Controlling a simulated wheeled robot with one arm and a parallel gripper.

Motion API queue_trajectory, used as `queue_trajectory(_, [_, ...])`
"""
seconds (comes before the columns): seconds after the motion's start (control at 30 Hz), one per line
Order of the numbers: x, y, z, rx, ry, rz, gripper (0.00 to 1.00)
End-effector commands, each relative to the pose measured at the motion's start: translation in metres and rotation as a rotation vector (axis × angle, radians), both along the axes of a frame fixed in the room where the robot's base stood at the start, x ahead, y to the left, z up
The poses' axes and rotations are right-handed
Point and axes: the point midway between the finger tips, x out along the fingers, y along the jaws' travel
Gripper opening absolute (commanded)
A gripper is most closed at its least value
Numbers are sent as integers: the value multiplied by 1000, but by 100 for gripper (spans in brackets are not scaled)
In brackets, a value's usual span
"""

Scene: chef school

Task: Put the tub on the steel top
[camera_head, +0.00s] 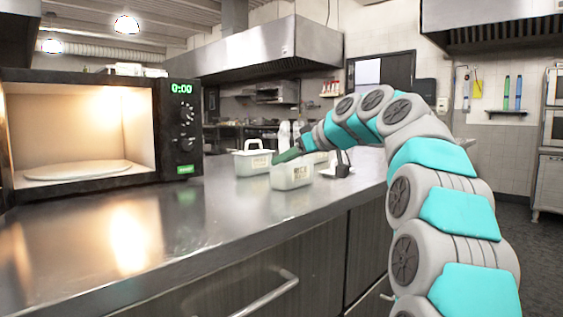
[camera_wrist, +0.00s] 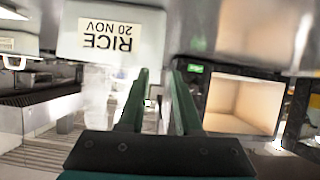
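One white tub (camera_head: 252,160) with a label and a raised handle stands on the steel top (camera_head: 215,211), right of the microwave. A second white labelled tub (camera_head: 291,174) stands closer to me, slightly right. My gripper (camera_head: 285,156) reaches in from the right at rim height between these tubs, its green fingers pointing left. In the upside-down wrist view, my gripper's fingers (camera_wrist: 161,72) are apart with no object visible between them. A tub labelled RICE 20 NOV (camera_wrist: 85,42) appears just beyond and left of the fingertips; I cannot tell which tub this is.
An open, lit microwave (camera_head: 180,130) stands at the left on the counter; it also shows in the wrist view (camera_wrist: 207,100). More pale containers and a small dark item (camera_head: 342,165) stand behind my gripper. The counter's front left is clear.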

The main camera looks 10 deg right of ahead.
Motion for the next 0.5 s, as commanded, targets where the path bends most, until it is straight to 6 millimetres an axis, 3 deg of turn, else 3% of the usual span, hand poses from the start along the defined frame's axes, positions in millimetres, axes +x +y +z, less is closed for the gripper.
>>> queue_trajectory(0.5, [-70, -49, 42, -2, -2, -1, 33])
